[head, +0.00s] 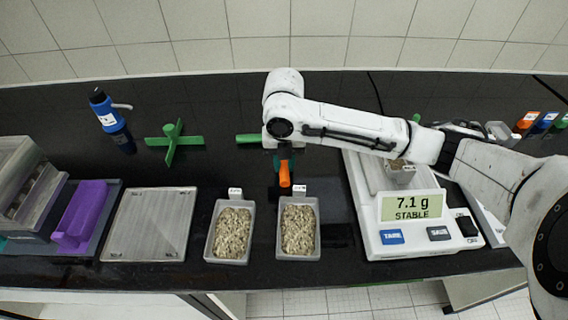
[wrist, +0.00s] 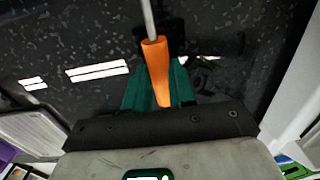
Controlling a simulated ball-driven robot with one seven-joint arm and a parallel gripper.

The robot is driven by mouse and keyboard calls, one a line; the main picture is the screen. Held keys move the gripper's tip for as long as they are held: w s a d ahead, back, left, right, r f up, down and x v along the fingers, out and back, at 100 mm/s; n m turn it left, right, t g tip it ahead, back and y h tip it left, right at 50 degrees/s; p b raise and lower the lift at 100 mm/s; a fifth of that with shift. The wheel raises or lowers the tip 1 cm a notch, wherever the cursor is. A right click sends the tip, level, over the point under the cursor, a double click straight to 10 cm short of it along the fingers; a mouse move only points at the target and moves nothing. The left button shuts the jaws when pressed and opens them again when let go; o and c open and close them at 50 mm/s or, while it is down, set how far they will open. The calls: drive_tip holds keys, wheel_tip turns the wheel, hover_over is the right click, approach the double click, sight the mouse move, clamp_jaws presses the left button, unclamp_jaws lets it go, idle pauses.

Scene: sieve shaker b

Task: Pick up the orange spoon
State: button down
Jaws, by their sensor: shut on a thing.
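The orange spoon (head: 284,173) has an orange handle and hangs from my gripper (head: 283,157) in the head view, above the black bench and behind the right-hand grain tray. In the wrist view the orange handle (wrist: 157,72) lies between the green fingers of my gripper (wrist: 160,85), and a thin grey shaft runs from it toward the top edge. The gripper is shut on the handle. The far end of the spoon is out of the wrist view, and I cannot make it out in the head view.
Two grey trays of grain (head: 229,234) (head: 299,230) stand at the bench's front. A balance (head: 412,235) reading 7.1 g stands right of them. A flat grey plate (head: 150,224), a purple block (head: 80,215), a green cross-shaped stand (head: 174,141) and a blue bottle (head: 107,113) are on the left.

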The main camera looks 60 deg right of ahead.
sight(284, 165)
wheel_tip(284, 165, up, 3)
drive_tip(key=shift+r+b, duration=0.1)
drive_tip(key=shift+b, duration=0.4)
drive_tip(key=s+a+r+p, duration=0.3)
drive_tip(key=s+r+p, duration=0.5)
drive_tip(key=s, duration=0.5)
drive_tip(key=shift+s+a+r, duration=0.15)
drive_tip(key=shift+r, duration=0.75)
drive_tip(key=shift+s+a+f+p, duration=0.1)
drive_tip(key=shift+p, duration=0.45)
